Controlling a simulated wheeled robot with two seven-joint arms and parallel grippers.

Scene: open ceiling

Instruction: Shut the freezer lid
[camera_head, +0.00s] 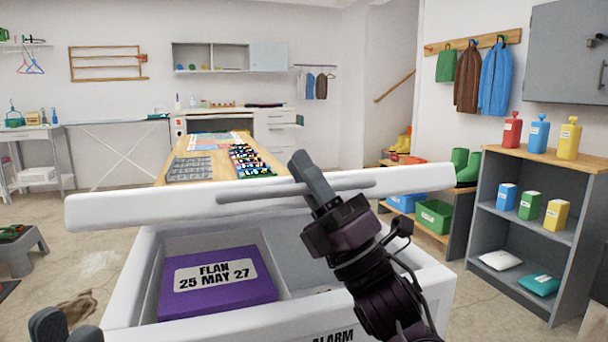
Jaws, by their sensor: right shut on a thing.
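The white freezer lid (130,206) stands raised over the white freezer (128,290), its edge toward me, with the opening visible below it. A grey bar handle (250,193) runs along the lid. My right gripper (316,182) is shut on this handle near its middle, its fingers crossing the bar. A purple box (217,284) labelled "FLAN 25 MAY 27" lies in the left compartment. The right compartment is partly hidden by my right arm. My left gripper (65,325) shows only in part at the bottom left, away from the lid; its opening is unclear.
A wooden table (168,165) with trays and small items stands behind the lid. A grey shelf (500,242) with bottles and cartons is close on the right. A grey stool (22,250) is at the left. The floor left of the freezer is mostly open.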

